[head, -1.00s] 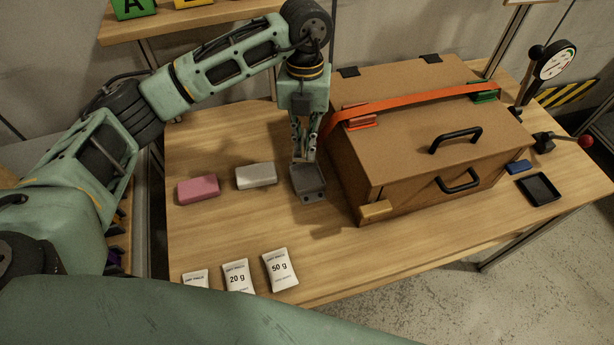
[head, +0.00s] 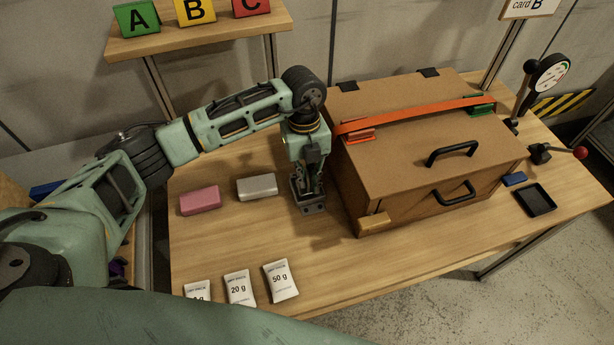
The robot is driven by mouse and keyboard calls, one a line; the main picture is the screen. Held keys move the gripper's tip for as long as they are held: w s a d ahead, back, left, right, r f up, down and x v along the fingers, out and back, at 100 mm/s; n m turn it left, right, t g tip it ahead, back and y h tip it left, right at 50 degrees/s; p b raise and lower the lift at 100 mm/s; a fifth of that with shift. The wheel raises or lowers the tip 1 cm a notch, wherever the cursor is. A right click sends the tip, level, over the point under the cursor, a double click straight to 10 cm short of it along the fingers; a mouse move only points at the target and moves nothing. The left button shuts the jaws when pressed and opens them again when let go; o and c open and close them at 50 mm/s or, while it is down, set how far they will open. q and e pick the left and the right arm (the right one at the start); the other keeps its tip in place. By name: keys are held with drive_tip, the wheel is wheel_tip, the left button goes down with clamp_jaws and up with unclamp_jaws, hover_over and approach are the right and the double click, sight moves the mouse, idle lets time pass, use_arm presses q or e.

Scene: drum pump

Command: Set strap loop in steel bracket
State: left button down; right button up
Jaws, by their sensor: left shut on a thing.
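The orange strap (head: 420,111) runs across the lid of the brown box (head: 400,155) and over its left edge. Its loop end is hidden behind my left gripper. The grey steel bracket (head: 313,209) stands on the table just left of the box. My left gripper (head: 308,190) points down at the bracket, its fingertips low and overlapping it in the picture. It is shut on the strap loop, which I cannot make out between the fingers. Whether the loop touches the bracket cannot be told. My right gripper is not in view.
A pink block (head: 200,201) and a grey block (head: 257,187) lie left of the bracket. Several white packs, one marked 50 g (head: 281,280), lie at the front edge. A black tray (head: 536,199) and a gauge (head: 550,75) are at the right. The table between bracket and packs is clear.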

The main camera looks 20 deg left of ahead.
use_arm(q)
drive_tip(key=shift+f, duration=0.55)
drive_tip(key=shift+f, duration=0.15)
drive_tip(key=c, duration=1.8)
unclamp_jaws()
